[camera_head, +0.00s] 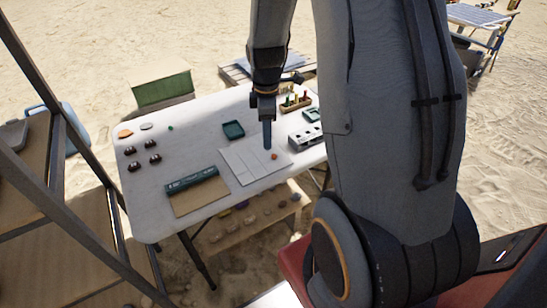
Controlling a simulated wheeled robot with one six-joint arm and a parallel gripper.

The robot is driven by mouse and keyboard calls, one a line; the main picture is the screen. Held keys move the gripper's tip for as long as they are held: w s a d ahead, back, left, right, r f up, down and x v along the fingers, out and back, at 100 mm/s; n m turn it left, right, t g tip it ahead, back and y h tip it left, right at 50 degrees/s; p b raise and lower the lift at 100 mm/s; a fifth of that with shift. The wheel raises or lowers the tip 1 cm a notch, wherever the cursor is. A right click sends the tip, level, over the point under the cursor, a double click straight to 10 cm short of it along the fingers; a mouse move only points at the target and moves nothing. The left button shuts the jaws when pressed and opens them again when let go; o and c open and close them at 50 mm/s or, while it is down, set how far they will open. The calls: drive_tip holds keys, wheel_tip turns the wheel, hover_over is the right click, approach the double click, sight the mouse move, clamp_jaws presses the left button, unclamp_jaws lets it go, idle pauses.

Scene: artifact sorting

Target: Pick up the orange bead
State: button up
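A small orange bead (275,156) lies on a light grey sheet (248,178) on the white table (145,205). My gripper (267,146) points down over the sheet, with its tip just left of and slightly behind the bead in the picture. The bead shows clear of the fingers. The fingers look like one narrow dark shape, so I cannot tell whether they are apart.
Near the gripper are a white slotted box (308,136), a wooden rack with coloured pieces (296,103) and a dark green tray (233,130). A dark labelled box (191,180) lies left of the sheet. Several dark domed objects (149,144) stand farther left.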

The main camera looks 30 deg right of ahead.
sight(274, 154)
drive_tip(key=d+f+n, duration=0.1)
drive_tip(key=w+d+f+n, duration=0.2)
drive_tip(key=f, duration=0.1)
drive_tip(key=shift+d, duration=0.3)
drive_tip(key=shift+f+p, duration=0.3)
drive_tip(key=shift+f, duration=1)
drive_tip(key=shift+w+d+f+p, duration=0.15)
drive_tip(key=shift+f+p, duration=0.35)
drive_tip(key=shift+f, duration=0.75)
drive_tip(key=shift+w+d+f+p, duration=0.15)
drive_tip(key=shift+f+p, duration=0.3)
drive_tip(key=shift+f, duration=0.75)
drive_tip(key=shift+a, duration=0.1)
clamp_jaws()
drive_tip(key=shift+r, duration=0.15)
